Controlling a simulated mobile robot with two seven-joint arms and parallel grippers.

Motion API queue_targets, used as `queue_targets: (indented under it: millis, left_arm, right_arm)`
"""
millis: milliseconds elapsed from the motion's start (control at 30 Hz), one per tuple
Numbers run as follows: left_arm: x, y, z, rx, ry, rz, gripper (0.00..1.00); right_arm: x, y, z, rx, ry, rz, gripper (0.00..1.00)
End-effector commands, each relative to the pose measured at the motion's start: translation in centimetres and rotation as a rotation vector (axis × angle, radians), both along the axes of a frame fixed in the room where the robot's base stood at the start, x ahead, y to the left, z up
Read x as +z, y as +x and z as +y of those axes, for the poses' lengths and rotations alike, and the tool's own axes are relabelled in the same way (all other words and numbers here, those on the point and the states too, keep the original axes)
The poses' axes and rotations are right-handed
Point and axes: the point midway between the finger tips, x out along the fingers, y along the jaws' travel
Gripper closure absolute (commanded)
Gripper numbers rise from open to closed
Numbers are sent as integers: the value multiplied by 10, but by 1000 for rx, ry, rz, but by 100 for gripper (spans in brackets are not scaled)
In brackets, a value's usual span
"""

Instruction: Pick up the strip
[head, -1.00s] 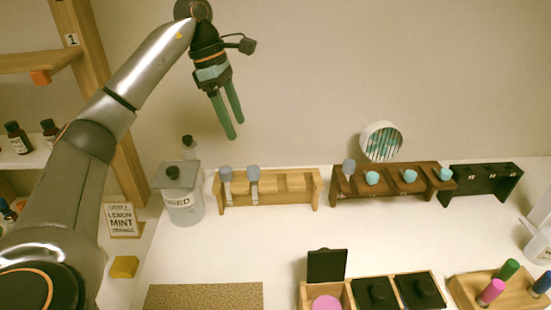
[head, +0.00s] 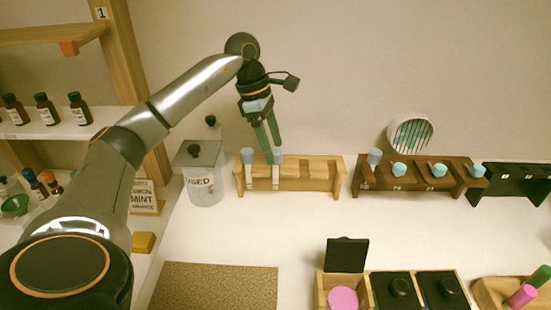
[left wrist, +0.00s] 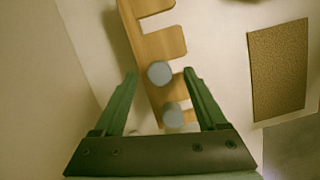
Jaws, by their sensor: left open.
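Two pale strips with grey-blue caps stand upright in the left end of the light wooden rack (head: 318,184). They are the left strip (head: 248,172) and the right strip (head: 276,178). In the left wrist view their round caps show from above, the right one (left wrist: 160,73) and the left one (left wrist: 173,116). My left gripper (head: 273,155) is open and points down at the right strip. In the left wrist view the right cap appears between its fingertips. I cannot tell if they touch it. My right gripper is not in view.
A lidded jar marked USED (head: 203,182) stands left of the rack. A dark wooden rack (head: 420,184) with several capped items is to the right. A brown mat (head: 215,288) and lidded boxes (head: 398,290) lie in front. White table between is clear.

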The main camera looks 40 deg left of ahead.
Motion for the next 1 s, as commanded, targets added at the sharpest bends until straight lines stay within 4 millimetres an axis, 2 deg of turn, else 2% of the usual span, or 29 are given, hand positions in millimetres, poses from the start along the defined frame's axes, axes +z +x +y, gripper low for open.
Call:
queue_targets:
  millis: [100,367,900,1000]
  left_arm:
    - [-10,1,-3,0,0,0,26]
    - [-11,1,-3,0,0,0,28]
    - [-11,1,-3,-1,0,0,89]
    - [-11,1,-3,-1,-1,-1,97]
  right_arm:
    - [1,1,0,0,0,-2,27]
    - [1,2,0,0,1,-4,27]
    - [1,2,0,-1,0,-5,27]
    - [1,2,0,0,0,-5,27]
